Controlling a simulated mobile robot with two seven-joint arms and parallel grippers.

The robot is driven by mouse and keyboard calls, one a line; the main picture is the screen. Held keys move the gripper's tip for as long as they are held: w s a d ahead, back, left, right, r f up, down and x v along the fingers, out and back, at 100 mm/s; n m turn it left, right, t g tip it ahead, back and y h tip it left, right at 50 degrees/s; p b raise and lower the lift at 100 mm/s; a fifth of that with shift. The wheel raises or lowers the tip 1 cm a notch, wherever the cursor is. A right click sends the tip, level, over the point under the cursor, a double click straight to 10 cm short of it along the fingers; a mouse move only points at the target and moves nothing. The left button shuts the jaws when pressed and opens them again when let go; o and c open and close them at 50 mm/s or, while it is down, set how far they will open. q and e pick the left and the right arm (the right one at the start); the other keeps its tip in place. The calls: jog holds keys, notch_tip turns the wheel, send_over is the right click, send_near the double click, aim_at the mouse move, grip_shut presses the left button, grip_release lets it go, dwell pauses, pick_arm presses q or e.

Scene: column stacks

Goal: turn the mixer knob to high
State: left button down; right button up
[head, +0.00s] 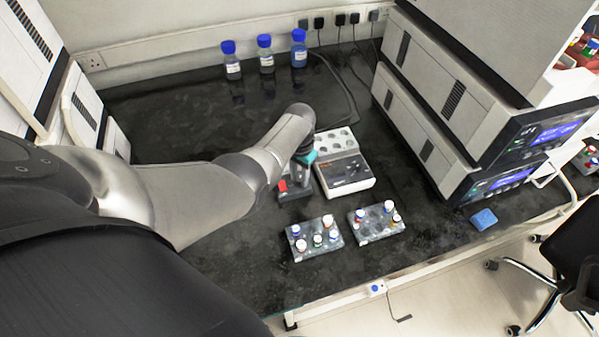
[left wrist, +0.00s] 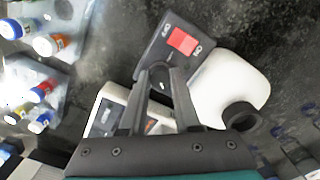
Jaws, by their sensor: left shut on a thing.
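The mixer (head: 296,192) stands on the dark bench, mostly covered by my left arm in the head view. In the left wrist view its dark grey front (left wrist: 156,38) carries a red ON/OFF switch (left wrist: 182,41). A pale rounded part with a dark round cup (left wrist: 241,116) lies beside that front. My left gripper (left wrist: 160,76) is at the front, below the switch, its fingers closed around the small dark knob (left wrist: 160,84). The knob is mostly hidden between the fingertips, and I cannot read its setting. My right gripper is not in view.
A white block device (head: 345,174) stands just right of the mixer. Two vial racks (head: 313,254) (head: 365,232) lie in front. Blue-capped bottles (head: 265,60) stand at the back. Stacked instruments (head: 430,120) and a blue sponge (head: 483,219) are at right. The bench's back left is clear.

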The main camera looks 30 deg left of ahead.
pick_arm(q)
jog(key=m, duration=0.4)
jog(key=shift+m+p, duration=0.3)
jog(key=shift+p, duration=0.05)
jog(key=m, duration=0.5)
jog(key=shift+m, duration=0.4)
jog(key=c, duration=0.9)
grip_release()
